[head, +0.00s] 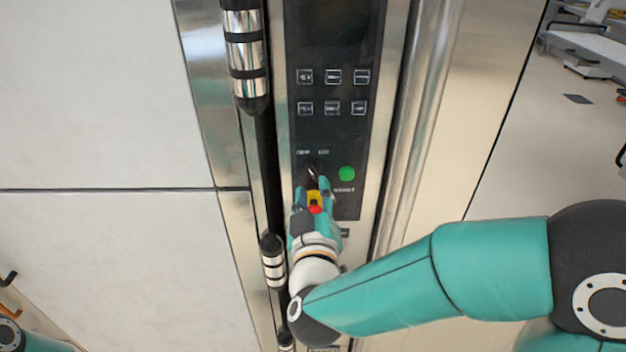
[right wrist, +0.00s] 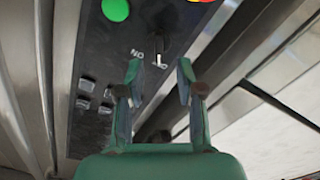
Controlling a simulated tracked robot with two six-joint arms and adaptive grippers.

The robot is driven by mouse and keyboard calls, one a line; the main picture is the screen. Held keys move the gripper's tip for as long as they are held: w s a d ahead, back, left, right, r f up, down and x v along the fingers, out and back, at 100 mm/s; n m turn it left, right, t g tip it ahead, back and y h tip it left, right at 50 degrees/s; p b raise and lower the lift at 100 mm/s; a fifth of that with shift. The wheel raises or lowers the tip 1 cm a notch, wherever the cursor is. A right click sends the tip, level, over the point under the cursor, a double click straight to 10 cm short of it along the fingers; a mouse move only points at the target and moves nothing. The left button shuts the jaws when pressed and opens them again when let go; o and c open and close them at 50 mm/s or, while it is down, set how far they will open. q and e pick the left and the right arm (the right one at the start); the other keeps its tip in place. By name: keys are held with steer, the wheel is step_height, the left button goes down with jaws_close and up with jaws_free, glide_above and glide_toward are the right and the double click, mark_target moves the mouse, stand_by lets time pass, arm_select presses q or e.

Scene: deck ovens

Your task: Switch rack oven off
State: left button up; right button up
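The rack oven's black control panel (head: 333,130) faces me in the head view. A small dark rotary switch (head: 313,170) sits below two labels on it, left of a round green button (head: 347,173). In the right wrist view the switch (right wrist: 161,48) is a black knob with a pale pointer, just beyond the gap between my fingertips. My right gripper (head: 314,187) is open in front of the panel, its fingers spread and apart from the knob. A red button on yellow (head: 315,202) shows between the fingers. My left gripper is not in view.
Two rows of square buttons (head: 332,92) sit higher on the panel. A black and chrome door handle (head: 246,60) runs down beside the panel's left edge. Pale door panels (head: 100,100) fill the left. Open floor (head: 520,150) shows at right.

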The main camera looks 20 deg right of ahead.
steer(key=v, duration=0.6)
steer(key=shift+s, duration=0.3)
